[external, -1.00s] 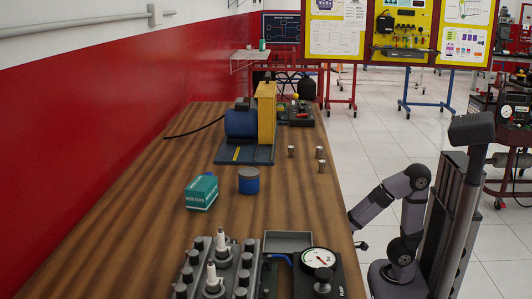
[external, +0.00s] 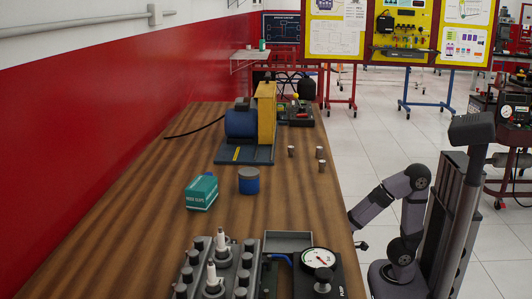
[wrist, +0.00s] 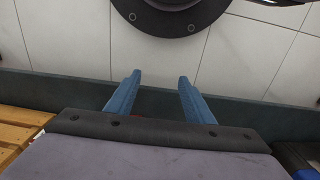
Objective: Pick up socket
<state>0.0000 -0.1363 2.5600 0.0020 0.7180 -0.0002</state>
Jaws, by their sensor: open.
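Several small metallic sockets stand upright on the wooden table near its right edge in the external view: one socket (external: 291,152) at the left, another socket (external: 319,153) to its right, and a third socket (external: 322,166) just in front of that. My gripper (external: 361,245) hangs low beside the table's right edge, apart from the sockets and nearer the camera. In the wrist view my gripper (wrist: 158,95) shows two blue fingers spread apart with nothing between them. No socket shows in the wrist view.
Bare wood surrounds the sockets.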

